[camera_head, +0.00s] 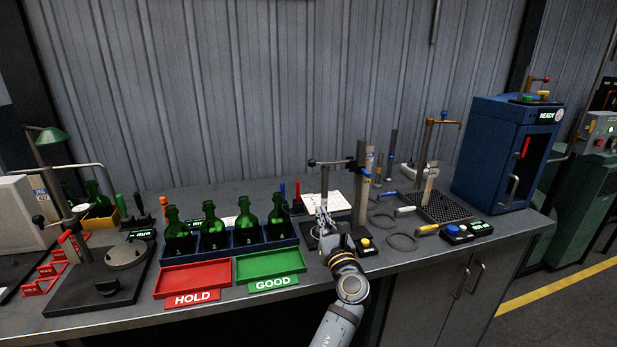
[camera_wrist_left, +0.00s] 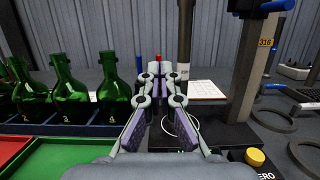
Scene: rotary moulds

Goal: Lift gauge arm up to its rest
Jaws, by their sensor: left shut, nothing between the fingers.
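The gauge stand has an upright column (camera_head: 362,185) on a dark base with a yellow button (camera_head: 365,241). Its gauge arm (camera_head: 340,161) reaches left from high on the column, roughly level, with a dark knob (camera_head: 312,163) at its end. A rod hangs from the arm. In the left wrist view the stand column (camera_wrist_left: 238,70) is at right and a dark vertical rod (camera_wrist_left: 185,40) stands just beyond the fingers. My left gripper (camera_head: 322,208) is shut and empty, below the arm; contact with the rod cannot be told. My right gripper is out of view.
Green bottles (camera_head: 210,232) stand in a blue rack left of my gripper. A red HOLD tray (camera_head: 195,279) and a green GOOD tray (camera_head: 270,265) lie in front.

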